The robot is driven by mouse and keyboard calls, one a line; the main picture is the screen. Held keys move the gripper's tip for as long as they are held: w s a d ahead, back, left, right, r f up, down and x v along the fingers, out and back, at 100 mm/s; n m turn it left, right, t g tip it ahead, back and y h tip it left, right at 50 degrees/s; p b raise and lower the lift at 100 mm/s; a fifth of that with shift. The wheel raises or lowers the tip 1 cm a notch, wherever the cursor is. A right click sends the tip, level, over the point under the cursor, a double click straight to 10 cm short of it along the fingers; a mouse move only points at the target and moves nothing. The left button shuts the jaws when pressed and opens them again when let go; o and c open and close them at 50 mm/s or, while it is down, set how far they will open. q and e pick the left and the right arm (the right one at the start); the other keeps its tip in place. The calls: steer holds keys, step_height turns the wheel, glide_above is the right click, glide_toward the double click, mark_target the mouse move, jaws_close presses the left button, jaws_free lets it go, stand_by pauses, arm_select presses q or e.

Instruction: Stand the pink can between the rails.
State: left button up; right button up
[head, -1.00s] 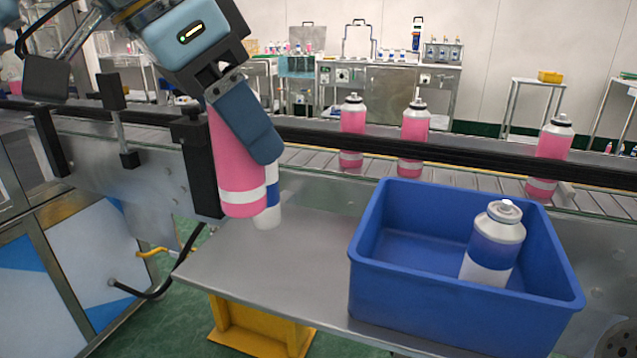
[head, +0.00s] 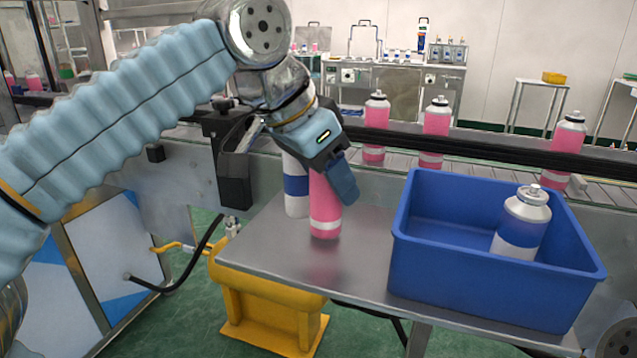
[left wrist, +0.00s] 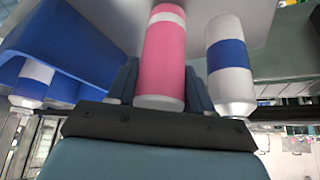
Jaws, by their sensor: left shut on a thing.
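My left gripper (head: 329,186) is shut on a pink can (head: 325,212), which it holds upright over the metal side table. The can's base is at or just above the table top; I cannot tell if it touches. In the left wrist view the pink can (left wrist: 163,58) sits between both fingers. A white can with a blue band (head: 296,187) stands close beside it; it also shows in the left wrist view (left wrist: 229,62). The dark rails (head: 465,148) run along the conveyor behind, with several pink cans (head: 435,120) standing there. My right gripper is out of view.
A blue crate (head: 480,278) with one blue-and-white can (head: 522,222) stands on the right of the side table (head: 275,245). A dark upright bracket (head: 234,178) is left of the gripper. The table's front left is bare.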

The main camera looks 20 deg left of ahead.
arm_select(q)
steer(key=shift+w+f, duration=0.3)
steer(key=shift+s, duration=0.1)
steer(key=o, duration=0.7)
steer(key=shift+f, duration=0.1)
steer(key=shift+o, duration=0.2)
